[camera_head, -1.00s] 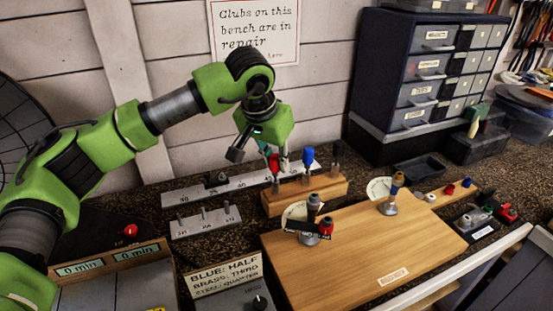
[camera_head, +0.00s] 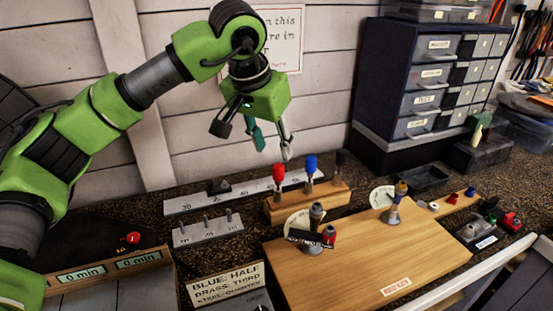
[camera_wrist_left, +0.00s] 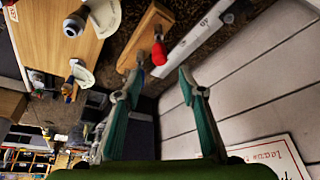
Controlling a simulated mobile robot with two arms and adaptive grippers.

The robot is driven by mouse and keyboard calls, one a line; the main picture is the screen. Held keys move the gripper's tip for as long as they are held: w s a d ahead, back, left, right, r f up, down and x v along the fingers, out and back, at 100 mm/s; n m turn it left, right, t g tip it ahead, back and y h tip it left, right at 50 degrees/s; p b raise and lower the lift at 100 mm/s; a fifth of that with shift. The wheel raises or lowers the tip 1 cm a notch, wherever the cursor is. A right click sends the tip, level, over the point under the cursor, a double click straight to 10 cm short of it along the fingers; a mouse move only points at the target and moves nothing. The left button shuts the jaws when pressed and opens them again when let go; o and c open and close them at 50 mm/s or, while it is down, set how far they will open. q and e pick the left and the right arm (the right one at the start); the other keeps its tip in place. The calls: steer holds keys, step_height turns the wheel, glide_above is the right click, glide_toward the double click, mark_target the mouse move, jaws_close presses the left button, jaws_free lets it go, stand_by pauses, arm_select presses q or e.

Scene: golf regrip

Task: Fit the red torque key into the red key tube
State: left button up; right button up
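The red torque key (camera_head: 278,175) stands upright, handle up, at the left end of a wooden block (camera_head: 327,202), with a blue key (camera_head: 310,166) and a dark one (camera_head: 340,160) to its right. My left gripper (camera_head: 272,147) is open and empty above the red key, its fingers apart and pointing down. In the left wrist view the red key (camera_wrist_left: 159,53) shows beyond the gap between the open fingertips (camera_wrist_left: 160,76). A small red-ended tube (camera_head: 329,235) sits by the nearer dial post; I cannot tell surely that it is the key tube. My right gripper is out of view.
A wooden board (camera_head: 365,255) carries a RED KEY label (camera_head: 396,286) and two posts with dials. A metal strip (camera_head: 245,190) and a small pegged rack (camera_head: 208,231) lie left of the block. A drawer cabinet (camera_head: 420,80) stands at the back right.

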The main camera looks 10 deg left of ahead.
arm_select(q)
steer(key=shift+v, duration=1.45)
